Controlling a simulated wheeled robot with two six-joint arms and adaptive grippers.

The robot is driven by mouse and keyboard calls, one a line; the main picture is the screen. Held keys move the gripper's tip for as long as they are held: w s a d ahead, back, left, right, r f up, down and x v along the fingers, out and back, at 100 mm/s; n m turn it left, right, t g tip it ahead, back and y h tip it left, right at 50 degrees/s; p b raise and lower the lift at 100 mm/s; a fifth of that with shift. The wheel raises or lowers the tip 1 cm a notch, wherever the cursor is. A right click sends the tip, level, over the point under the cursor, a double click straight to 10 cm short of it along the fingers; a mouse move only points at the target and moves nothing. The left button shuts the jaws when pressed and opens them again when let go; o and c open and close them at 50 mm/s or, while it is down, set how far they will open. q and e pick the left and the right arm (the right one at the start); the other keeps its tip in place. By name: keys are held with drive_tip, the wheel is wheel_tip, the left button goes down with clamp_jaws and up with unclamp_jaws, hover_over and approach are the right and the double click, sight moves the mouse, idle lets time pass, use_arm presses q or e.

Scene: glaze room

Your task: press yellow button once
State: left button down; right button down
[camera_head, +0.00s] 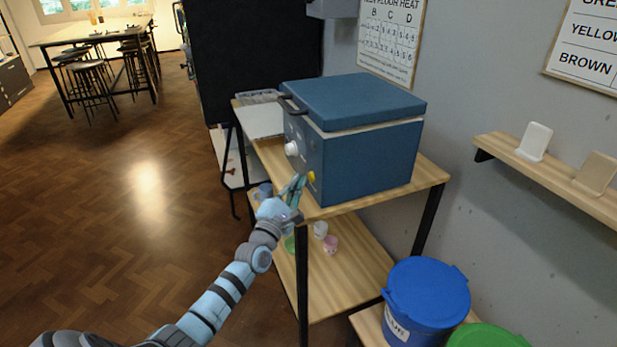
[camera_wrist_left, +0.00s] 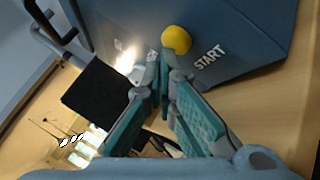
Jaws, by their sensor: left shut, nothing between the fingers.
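The yellow button (camera_head: 311,176) is on the front face of the blue kiln box (camera_head: 370,160), low and near its corner. In the left wrist view the yellow button (camera_wrist_left: 176,40) is a round knob beside the printed word START. My left gripper (camera_head: 301,180) is shut and empty, with its tips close to the button. In the left wrist view the tips of my left gripper (camera_wrist_left: 164,62) appear just below the button; I cannot tell whether they touch it. A white knob (camera_head: 291,148) sits higher on the same face. My right gripper is not in view.
The kiln stands on a wooden shelf unit (camera_head: 432,172) with black legs. Small cups (camera_head: 330,243) stand on its lower shelf. A blue bucket (camera_head: 428,295) is at the lower right. A wall shelf (camera_head: 550,180) holds tiles.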

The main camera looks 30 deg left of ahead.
use_arm(q)
drive_tip(key=shift+w+d, duration=0.25)
drive_tip(key=shift+w, duration=0.1)
idle(0.4)
idle(0.3)
drive_tip(key=shift+s+a, duration=0.5)
drive_tip(key=shift+s, duration=0.2)
drive_tip(key=shift+s, duration=0.1)
drive_tip(key=shift+s+a+p, duration=0.3)
drive_tip(key=shift+s+a, duration=0.4)
drive_tip(key=shift+s, duration=0.3)
drive_tip(key=shift+s+a+p, duration=0.3)
drive_tip(key=shift+s+a, duration=0.4)
drive_tip(key=shift+s, duration=0.3)
